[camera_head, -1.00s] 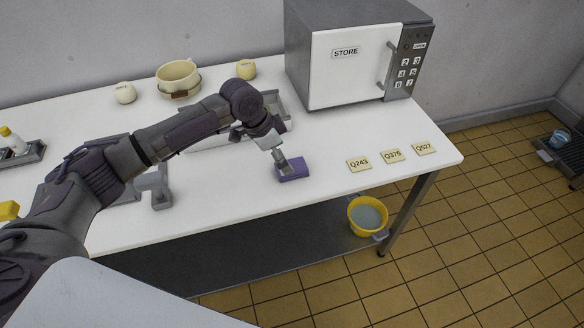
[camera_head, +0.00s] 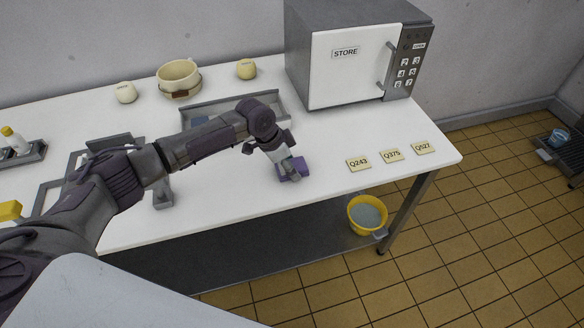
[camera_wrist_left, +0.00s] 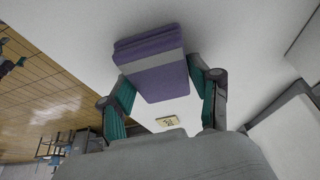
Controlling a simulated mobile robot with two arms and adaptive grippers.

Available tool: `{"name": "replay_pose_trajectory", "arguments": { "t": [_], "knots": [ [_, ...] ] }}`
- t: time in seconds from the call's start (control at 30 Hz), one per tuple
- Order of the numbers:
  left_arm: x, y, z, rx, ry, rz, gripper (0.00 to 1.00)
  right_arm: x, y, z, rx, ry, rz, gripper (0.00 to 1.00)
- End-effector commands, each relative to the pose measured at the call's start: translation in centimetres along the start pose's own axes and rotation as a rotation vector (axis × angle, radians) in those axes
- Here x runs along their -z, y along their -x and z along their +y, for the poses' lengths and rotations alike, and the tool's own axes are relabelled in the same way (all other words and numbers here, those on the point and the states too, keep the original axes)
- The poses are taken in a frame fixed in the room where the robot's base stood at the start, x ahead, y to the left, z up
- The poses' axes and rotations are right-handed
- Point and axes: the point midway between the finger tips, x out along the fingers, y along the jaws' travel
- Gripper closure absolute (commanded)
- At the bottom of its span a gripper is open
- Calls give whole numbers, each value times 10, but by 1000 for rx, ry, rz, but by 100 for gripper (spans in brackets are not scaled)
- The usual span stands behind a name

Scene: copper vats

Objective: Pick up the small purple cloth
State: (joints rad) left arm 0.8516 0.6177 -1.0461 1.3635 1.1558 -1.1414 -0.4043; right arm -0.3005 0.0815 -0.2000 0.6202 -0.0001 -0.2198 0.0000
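The small purple cloth (camera_head: 301,164) lies near the front edge of the white table. It is a folded block with a grey band, as the left wrist view (camera_wrist_left: 155,66) shows. My left gripper (camera_head: 291,172) reaches down over it and hides part of it. In the left wrist view the teal-padded fingers (camera_wrist_left: 160,85) are spread, one on each side of the cloth. A gap shows between the pads and the cloth's near end, so I see no firm grip. My right gripper is not in view.
A microwave marked STORE (camera_head: 345,65) stands at the back right. Paper labels (camera_head: 391,155) lie right of the cloth. A grey tray (camera_head: 200,103) is behind my arm, with a cream pot (camera_head: 179,78) further back. A yellow bucket (camera_head: 366,214) is below the table.

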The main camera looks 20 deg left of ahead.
Motion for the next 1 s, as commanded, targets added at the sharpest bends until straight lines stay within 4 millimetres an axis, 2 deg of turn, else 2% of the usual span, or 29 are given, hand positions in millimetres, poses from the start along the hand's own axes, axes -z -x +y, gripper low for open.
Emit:
{"name": "replay_pose_trajectory", "arguments": {
  "t": [0.03,0.17,0.53,0.67,0.77,1.0],
  "knots": [
    [0,0,0,0,0,0,52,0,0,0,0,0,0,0],
    [0,0,0,0,0,0,72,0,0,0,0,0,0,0],
    [3,6,-1,1,0,2,73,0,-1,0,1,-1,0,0],
    [8,20,-1,2,-2,2,73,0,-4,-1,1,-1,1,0],
    [16,38,-1,3,-2,4,73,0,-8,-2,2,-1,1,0],
    [63,53,41,-1,-7,6,73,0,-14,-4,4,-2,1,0]
  ]
}}
